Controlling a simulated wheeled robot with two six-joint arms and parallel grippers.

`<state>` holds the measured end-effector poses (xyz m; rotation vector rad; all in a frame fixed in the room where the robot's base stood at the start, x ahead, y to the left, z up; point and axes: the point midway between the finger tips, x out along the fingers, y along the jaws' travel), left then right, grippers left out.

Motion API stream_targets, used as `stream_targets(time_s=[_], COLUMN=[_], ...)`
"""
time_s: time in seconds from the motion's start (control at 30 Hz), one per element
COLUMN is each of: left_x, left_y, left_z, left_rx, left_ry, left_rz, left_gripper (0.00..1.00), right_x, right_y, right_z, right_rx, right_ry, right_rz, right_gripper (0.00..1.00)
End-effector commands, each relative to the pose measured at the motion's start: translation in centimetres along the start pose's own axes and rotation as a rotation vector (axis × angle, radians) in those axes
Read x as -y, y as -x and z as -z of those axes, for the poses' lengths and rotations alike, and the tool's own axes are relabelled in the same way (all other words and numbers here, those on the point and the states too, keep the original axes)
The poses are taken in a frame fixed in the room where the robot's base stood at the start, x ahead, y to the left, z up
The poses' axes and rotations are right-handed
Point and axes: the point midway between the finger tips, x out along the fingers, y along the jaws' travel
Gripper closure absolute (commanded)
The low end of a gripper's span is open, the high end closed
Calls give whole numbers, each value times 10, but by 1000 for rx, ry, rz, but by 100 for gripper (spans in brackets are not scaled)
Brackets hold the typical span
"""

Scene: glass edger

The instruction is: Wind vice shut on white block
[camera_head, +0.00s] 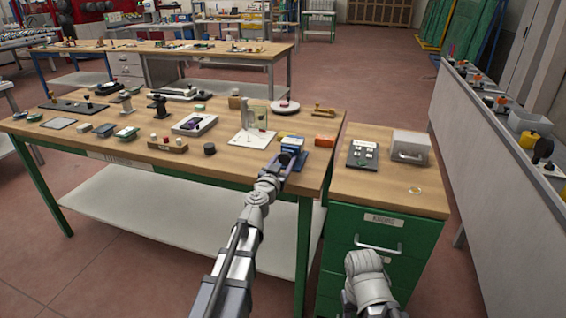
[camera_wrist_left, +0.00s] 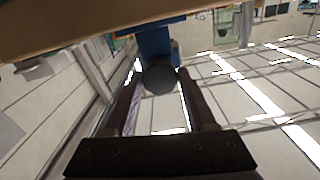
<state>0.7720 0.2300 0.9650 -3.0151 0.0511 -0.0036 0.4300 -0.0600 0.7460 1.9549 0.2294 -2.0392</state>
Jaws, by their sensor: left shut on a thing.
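The blue vice (camera_head: 293,143) stands at the near right corner of the wooden bench, with a paler top that may be the white block; I cannot tell clearly. My left gripper (camera_head: 286,161) is at the vice's near side. In the left wrist view, a dark round knob (camera_wrist_left: 160,77) sits between the fingertips of my left gripper (camera_wrist_left: 158,84), in front of the blue body of the vice (camera_wrist_left: 153,41). The gripper is shut on this knob. The gap between the vice jaws is hidden. My right gripper is out of view; only part of my right arm shows at the bottom.
An orange box (camera_head: 326,140) lies right of the vice, and a white plate with upright pieces (camera_head: 251,138) stands left of it. Several small fixtures cover the bench (camera_head: 226,163). A green drawer cabinet (camera_head: 376,238) stands to the right, its wooden top partly clear.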

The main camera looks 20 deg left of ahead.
Motion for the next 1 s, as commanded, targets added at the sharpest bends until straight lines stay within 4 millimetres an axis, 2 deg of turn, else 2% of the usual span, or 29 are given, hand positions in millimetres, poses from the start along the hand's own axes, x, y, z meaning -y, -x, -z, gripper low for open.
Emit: stream_targets(time_s=[0.13,0.17,0.4,0.77,1.0], left_x=[-1,-1,-1,0,-1], left_y=[2,2,1,4,33], left_z=[-1,-1,0,0,0], left_rx=[0,0,0,0,0], left_ry=[-1,-1,1,1,1], left_rz=[-2,-2,-1,0,0], left_gripper=[100,42,15,14,14], right_x=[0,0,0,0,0], right_y=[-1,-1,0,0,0], right_z=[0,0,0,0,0], right_rx=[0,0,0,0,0], right_ry=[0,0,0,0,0], right_rz=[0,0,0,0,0], right_gripper=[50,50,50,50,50])
